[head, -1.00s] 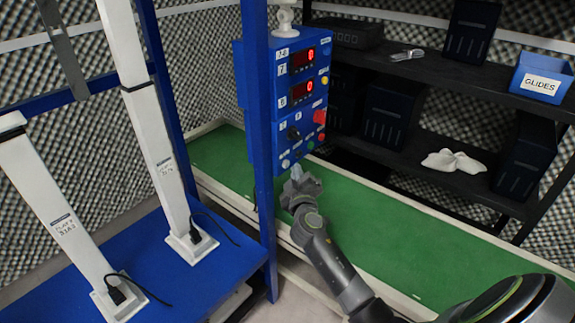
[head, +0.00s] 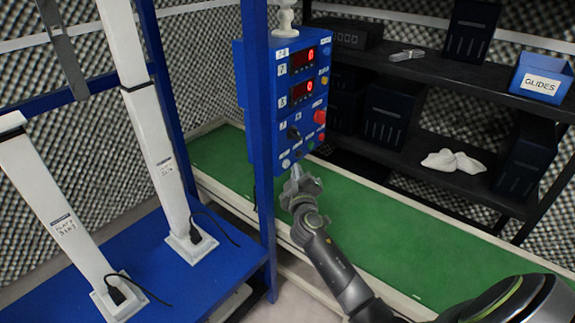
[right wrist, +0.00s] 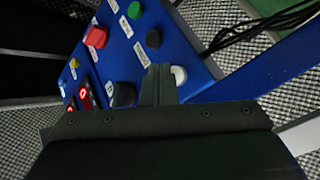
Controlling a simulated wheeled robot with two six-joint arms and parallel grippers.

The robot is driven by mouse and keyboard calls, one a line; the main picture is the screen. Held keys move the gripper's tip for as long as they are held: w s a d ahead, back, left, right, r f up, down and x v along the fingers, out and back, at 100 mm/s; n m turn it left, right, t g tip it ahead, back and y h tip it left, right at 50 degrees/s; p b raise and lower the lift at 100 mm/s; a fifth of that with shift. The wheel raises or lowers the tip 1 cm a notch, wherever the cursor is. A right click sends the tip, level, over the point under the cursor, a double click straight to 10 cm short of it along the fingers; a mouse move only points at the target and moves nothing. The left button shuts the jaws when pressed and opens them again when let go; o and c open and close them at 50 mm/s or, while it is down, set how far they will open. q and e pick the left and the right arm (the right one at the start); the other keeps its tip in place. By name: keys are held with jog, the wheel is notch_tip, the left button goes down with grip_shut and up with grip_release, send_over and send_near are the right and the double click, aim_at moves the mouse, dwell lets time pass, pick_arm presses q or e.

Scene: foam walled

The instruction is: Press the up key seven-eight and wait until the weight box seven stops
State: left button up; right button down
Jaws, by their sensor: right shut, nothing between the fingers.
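A blue control box (head: 288,110) hangs on a blue post, with two red displays (head: 303,60), (head: 303,91) that seem to read zero. Labels like 7 and 8 stand beside them; the key labels are too small to read, so I cannot tell which key is up seven-eight. My right gripper (head: 296,173) is shut and empty just below the box's lower edge. In the right wrist view its fingertips (right wrist: 160,72) are close to a white button (right wrist: 179,75) and below a dark button (right wrist: 154,39); contact cannot be told. I cannot identify weight box seven. My left gripper is out of view.
The box also has a red button (right wrist: 95,37), a green button (right wrist: 135,10) and a black knob (right wrist: 124,95). White columns (head: 160,140) stand on a blue platform (head: 150,270) at left. A dark shelf (head: 430,75) with a blue GLIDES bin (head: 541,76) stands at right.

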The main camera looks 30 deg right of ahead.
jog(key=shift+w, duration=0.1)
jog(key=shift+w+a+b, duration=0.2)
jog(key=shift+w+b, duration=0.1)
jog(key=shift+w, duration=0.05)
